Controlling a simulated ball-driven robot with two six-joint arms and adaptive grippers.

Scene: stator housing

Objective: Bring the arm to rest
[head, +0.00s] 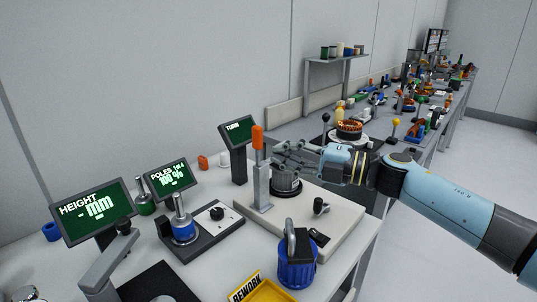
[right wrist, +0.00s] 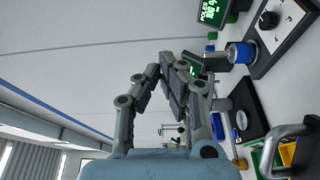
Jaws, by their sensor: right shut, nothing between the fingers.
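My right arm (head: 450,200) reaches in from the right side of the head view. Its gripper (head: 280,152) is above the light base plate of the test station, just beside an orange-topped upright post (head: 258,140). A dark round fixture (head: 286,188) stands below the gripper, which partly hides it. In the right wrist view the fingers of the gripper (right wrist: 172,72) are drawn together with nothing held between them. My left gripper is in neither view.
A blue cylindrical part with a grey loop (head: 297,270) stands at the bench's front, near a yellow rework tray (head: 268,291). Screens (head: 92,212) and a small gauge station (head: 210,228) stand to the left. A copper-wound stator (head: 349,128) sits behind the gripper on the far bench.

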